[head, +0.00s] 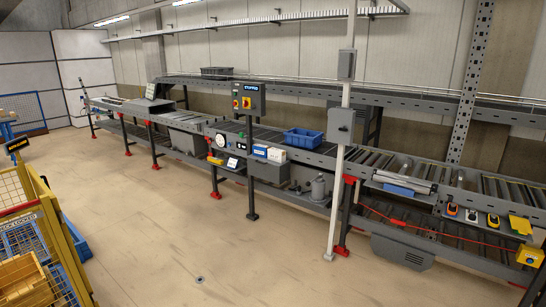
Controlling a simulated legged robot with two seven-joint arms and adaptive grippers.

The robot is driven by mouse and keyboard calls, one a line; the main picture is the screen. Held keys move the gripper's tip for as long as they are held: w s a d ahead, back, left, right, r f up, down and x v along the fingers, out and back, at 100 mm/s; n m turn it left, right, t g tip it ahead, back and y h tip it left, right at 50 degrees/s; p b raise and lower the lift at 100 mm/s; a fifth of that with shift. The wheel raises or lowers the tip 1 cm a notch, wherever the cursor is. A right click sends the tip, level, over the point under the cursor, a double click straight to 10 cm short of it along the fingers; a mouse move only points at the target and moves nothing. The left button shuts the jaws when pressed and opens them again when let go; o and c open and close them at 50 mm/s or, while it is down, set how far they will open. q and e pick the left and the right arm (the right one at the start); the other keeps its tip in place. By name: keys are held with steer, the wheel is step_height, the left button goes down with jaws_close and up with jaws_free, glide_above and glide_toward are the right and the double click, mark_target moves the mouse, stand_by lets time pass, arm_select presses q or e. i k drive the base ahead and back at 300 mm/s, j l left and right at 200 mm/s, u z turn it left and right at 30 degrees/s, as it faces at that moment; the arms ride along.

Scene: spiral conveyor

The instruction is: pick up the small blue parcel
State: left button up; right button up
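I cannot pick out the small blue parcel with certainty. A blue open-topped bin (304,139) sits on the roller conveyor (345,159), right of the picture's middle. A small blue and white box (269,153) shows at the conveyor's front side, left of that bin. A flat blue piece (398,190) lies by the silver rollers at the right; what it is I cannot tell. Neither of my grippers shows in the head view.
A control post (251,180) and a pale upright pole (337,200) stand before the conveyor. A yellow cage cart (30,230) stands at the left, with a blue crate (76,242) beside it. The floor (180,230) between cart and conveyor is clear.

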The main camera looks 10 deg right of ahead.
mark_target(258, 150)
steer(key=i+z, duration=0.15)
steer(key=i, duration=1.9)
steer(key=i+z, duration=0.1)
steer(key=i, duration=1.05)
steer(key=i+j+z, duration=0.15)
steer(key=i, duration=0.4)
steer(key=i+z, duration=0.1)
steer(key=i, duration=0.45)
steer(key=i+j, duration=0.2)
steer(key=i, duration=0.35)
steer(key=z, duration=0.05)
